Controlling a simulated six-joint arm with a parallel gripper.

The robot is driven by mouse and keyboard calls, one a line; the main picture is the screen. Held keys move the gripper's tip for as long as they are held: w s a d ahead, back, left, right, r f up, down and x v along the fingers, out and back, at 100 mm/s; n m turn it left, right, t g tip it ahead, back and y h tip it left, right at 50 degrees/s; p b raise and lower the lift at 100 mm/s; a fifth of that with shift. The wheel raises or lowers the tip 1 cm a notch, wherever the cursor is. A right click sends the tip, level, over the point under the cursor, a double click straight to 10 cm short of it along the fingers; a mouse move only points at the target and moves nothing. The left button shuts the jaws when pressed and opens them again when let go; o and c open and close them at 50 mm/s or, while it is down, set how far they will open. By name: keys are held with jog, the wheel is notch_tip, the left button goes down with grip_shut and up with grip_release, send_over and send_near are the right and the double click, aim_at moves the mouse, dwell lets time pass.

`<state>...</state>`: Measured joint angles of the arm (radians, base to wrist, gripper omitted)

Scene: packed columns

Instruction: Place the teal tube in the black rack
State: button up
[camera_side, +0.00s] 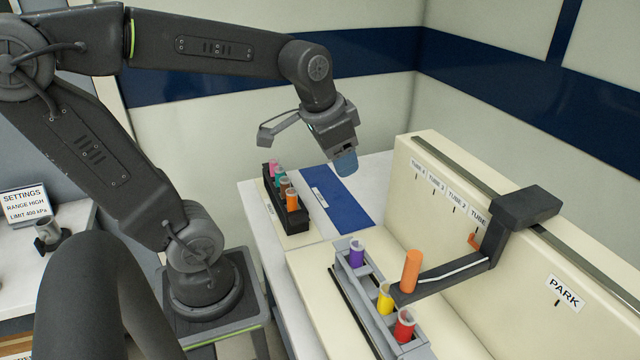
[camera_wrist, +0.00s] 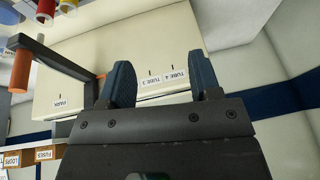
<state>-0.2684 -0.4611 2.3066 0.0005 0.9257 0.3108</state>
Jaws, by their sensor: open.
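The teal tube (camera_side: 279,174) stands upright in the black rack (camera_side: 292,236) at the back left of the bench in the side view. It is between a pink tube (camera_side: 273,166) and a brown tube (camera_side: 285,183), with its lower part hidden by the rack. My gripper (camera_side: 345,164), with blue fingertips, is in the air to the right of the black rack and apart from it. In the wrist view my gripper (camera_wrist: 162,82) is open with nothing between the fingers. The teal tube and black rack do not show in the wrist view.
An orange tube (camera_side: 292,201) is also in the black rack. A grey rack (camera_side: 349,272) holds purple, yellow and red tubes. A black arm (camera_side: 450,272) juts from the cream wall unit (camera_side: 420,165), with another orange tube (camera_side: 411,270) at its end. A blue mat (camera_side: 338,198) is bare.

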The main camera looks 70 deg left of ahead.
jog(key=s+d+t+h, duration=0.1)
jog(key=s+d, duration=0.5)
jog(key=d, duration=0.1)
jog(key=shift+f+t, duration=0.3)
jog(key=shift+f, duration=0.05)
